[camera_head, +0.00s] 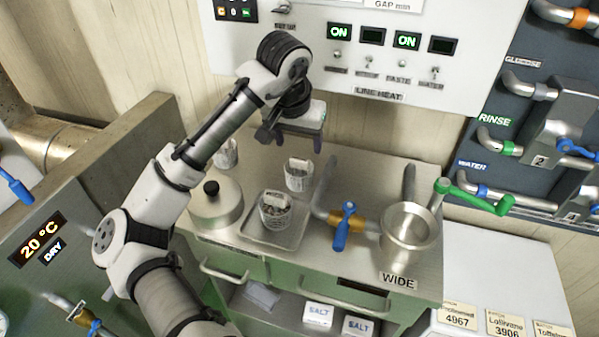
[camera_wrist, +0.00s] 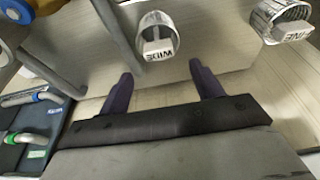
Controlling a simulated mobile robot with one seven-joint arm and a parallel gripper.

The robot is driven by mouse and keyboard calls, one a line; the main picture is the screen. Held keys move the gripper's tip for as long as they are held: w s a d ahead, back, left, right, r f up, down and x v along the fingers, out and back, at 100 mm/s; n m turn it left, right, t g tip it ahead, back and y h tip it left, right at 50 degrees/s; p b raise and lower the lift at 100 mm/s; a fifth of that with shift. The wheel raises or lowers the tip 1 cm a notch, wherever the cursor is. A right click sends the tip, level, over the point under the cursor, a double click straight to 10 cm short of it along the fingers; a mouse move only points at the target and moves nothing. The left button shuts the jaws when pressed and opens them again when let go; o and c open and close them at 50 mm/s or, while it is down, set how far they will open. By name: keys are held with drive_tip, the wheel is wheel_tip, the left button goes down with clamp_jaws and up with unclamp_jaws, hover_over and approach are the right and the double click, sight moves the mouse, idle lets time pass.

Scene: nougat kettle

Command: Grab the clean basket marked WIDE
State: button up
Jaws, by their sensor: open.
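A small mesh basket with a white tag reading WIDE shows in the wrist view (camera_wrist: 157,29), upright on the steel counter. It appears to be the right-hand rear basket in the head view (camera_head: 298,178), where its tag is too small to read. My gripper (camera_head: 290,141) is open and empty, above and behind this basket. In the wrist view my two fingers (camera_wrist: 160,72) point toward it, apart from it, with the basket ahead of the gap. Another basket (camera_head: 276,212) stands in a metal tray; its tag is not legible.
A third basket (camera_head: 227,153), partly behind my arm, seems to be the one tagged "INE" (camera_wrist: 284,20). A lidded pot (camera_head: 215,203) stands at left. A pipe with a blue valve (camera_head: 346,226) and a steel strainer housing (camera_head: 409,238), above a WIDE label, stand right.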

sight(299, 159)
drive_tip(key=x, duration=0.3)
drive_tip(key=p+x, duration=0.1)
drive_tip(key=x, duration=0.1)
drive_tip(key=shift+s+a, duration=0.1)
drive_tip(key=shift+s, duration=0.25)
drive_tip(key=c, duration=1.4)
